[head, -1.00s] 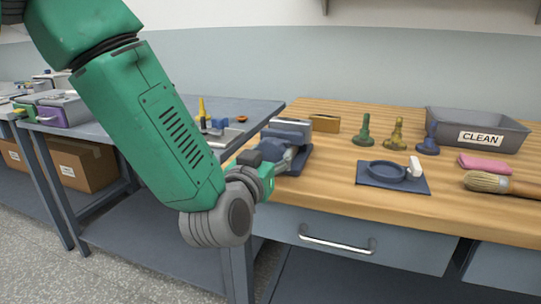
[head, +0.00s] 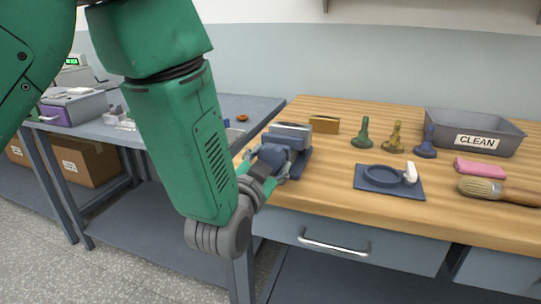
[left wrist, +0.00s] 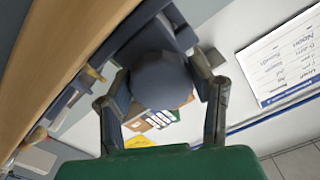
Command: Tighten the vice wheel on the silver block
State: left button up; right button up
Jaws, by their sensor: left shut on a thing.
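The blue-grey vice (head: 299,163) stands at the left front corner of the wooden bench. A silver block (head: 291,129) shows as a pale bar at its top. The round dark vice wheel (head: 272,154) is on the near side of the vice, partly covered by my gripper. In the left wrist view the wheel (left wrist: 160,80) sits between my two fingers. My left gripper (head: 268,163) is shut on the wheel, one finger on each side of its rim. My right gripper is not in view.
A brass-coloured block (head: 324,124) lies behind the vice. Green, yellow and blue pieces (head: 394,138) stand to the right.

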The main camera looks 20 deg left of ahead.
aim_at(271, 146)
pick_arm(q)
jog(key=shift+m, duration=0.6)
jog(key=o, duration=1.2)
jog(key=shift+c, duration=0.2)
jog(key=shift+d, duration=0.1)
notch_tip(271, 146, up, 10)
jog(key=shift+f, duration=0.1)
